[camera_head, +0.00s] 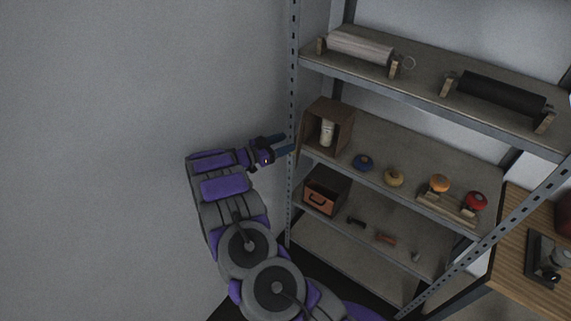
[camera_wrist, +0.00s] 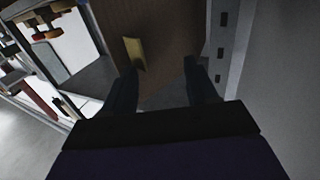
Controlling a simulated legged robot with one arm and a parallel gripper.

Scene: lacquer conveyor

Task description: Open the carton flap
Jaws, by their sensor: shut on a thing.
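The brown carton (camera_head: 340,113) stands at the left end of the middle shelf. Its front is open and a pale cylinder (camera_head: 327,132) stands inside. The carton flap (camera_head: 299,134) shows as a thin brown edge at the carton's left front, swung out from the opening. In the wrist view the flap is a broad brown panel (camera_wrist: 165,45) with a yellow tab (camera_wrist: 134,52). My gripper (camera_head: 288,143) reaches the flap from the left, beside the shelf post. Its fingers (camera_wrist: 163,85) lie on either side of the brown panel and are shut on it; the exact contact is dark and unclear.
The perforated shelf post (camera_head: 293,60) stands close to my gripper; it also shows in the wrist view (camera_wrist: 222,45). A drawer box (camera_head: 322,195) is below. Left is bare wall.

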